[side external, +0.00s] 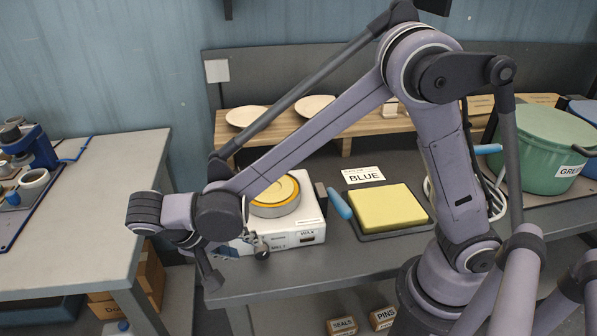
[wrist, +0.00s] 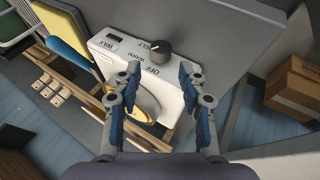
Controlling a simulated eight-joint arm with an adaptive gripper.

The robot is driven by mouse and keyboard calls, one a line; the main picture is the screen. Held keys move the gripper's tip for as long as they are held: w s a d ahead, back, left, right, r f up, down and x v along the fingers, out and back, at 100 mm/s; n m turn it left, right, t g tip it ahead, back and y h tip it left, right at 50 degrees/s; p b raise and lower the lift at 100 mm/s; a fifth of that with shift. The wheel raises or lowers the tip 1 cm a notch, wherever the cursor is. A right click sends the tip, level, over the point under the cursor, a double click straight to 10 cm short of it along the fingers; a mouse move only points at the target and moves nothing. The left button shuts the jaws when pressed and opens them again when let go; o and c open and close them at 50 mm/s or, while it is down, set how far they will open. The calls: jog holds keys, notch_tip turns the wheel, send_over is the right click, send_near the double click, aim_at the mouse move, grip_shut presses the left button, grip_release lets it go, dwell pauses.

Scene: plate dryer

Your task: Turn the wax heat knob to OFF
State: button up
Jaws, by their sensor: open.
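The white wax heater (side external: 309,225) stands near the front edge of the table, with a pot of yellow wax (side external: 275,192) on top. In the wrist view the heater's front panel (wrist: 110,62) carries WAX, MELT, WARM and OFF lettering. The dark round wax heat knob (wrist: 160,52) sits on this panel, and its pale mark appears to point towards MELT. My gripper (wrist: 159,70) is open and empty, its two blue-and-grey fingers apart just short of the knob, one on either side of it in the picture. In the side view my gripper (side external: 250,242) is at the heater's front, partly hidden by my wrist.
A blue-handled tool (side external: 340,204) and a yellow slab (side external: 388,207) on a dark tray lie right of the heater. A BLUE sign (side external: 364,175) stands behind. Plates (side external: 246,116) rest on a wooden rack (side external: 347,144). A green pot (side external: 545,150) is at the right.

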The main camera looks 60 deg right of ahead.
aim_at(267, 249)
jog(key=d+y, duration=0.1)
jog(key=d, duration=0.1)
jog(key=s+d+y, duration=0.1)
jog(key=d, duration=0.1)
jog(key=d+g+y, duration=0.1)
jog(key=y, duration=0.1)
jog(key=shift+s+d+f+n, duration=0.3)
jog(key=shift+s+d+f, duration=0.05)
jog(key=shift+s+d, duration=0.05)
jog(key=s+d+y, duration=0.1)
jog(key=y, duration=0.1)
jog(key=s+d+t+y, duration=0.1)
jog(key=s+d+y, duration=0.1)
jog(key=y, duration=0.1)
jog(key=shift+d+r, duration=0.1)
jog(key=shift+d, duration=0.05)
jog(key=shift+w+a+f+m+t+y, duration=0.15)
jog(key=shift+w+a+f+t+y, duration=0.5)
jog(key=shift+f+t, duration=0.3)
jog(key=shift+w+a+f+m+t+y, duration=0.1)
jog(key=shift+w+a+f+t+y, duration=0.35)
jog(key=shift+f+t+y, duration=0.45)
jog(key=shift+w+a+f+m+t+y, duration=0.15)
jog(key=shift+w+a+f+t+y, duration=0.35)
jog(key=shift+f+t, duration=0.45)
jog(key=shift+w+d+r, duration=0.1)
jog(key=shift+c, duration=0.4)
grip_shut()
